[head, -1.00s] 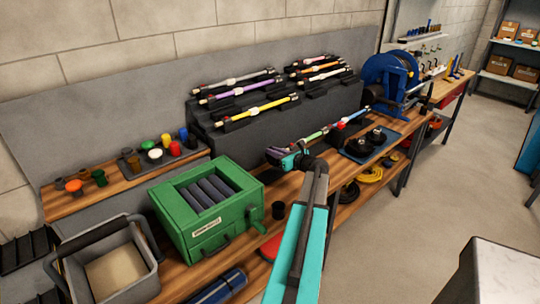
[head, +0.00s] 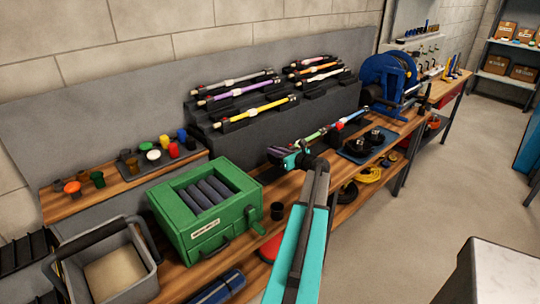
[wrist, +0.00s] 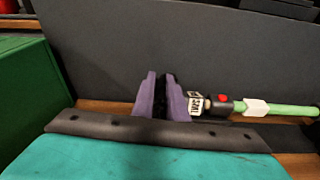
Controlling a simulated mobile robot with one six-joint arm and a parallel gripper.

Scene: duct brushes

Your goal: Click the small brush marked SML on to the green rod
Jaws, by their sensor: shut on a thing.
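My gripper (wrist: 160,96), with purple fingers, is shut on the small brush, whose dark bristles show between the fingers. Its white tag marked SML (wrist: 195,103) sticks out to the right of the fingers. The green rod (wrist: 285,109) lies level to the right, with a white collar and a red button near its left end. The brush and the rod end are in line and look to meet at a metal piece; I cannot tell if they are locked. In the head view my gripper (head: 284,155) is at the left end of the green rod (head: 312,137).
A green box with dark rollers (head: 247,204) stands left of my gripper. A black stepped rack (head: 270,122) with several coloured rods is behind. A blue tray (head: 354,153) with black parts lies to the right, before a blue reel (head: 388,76).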

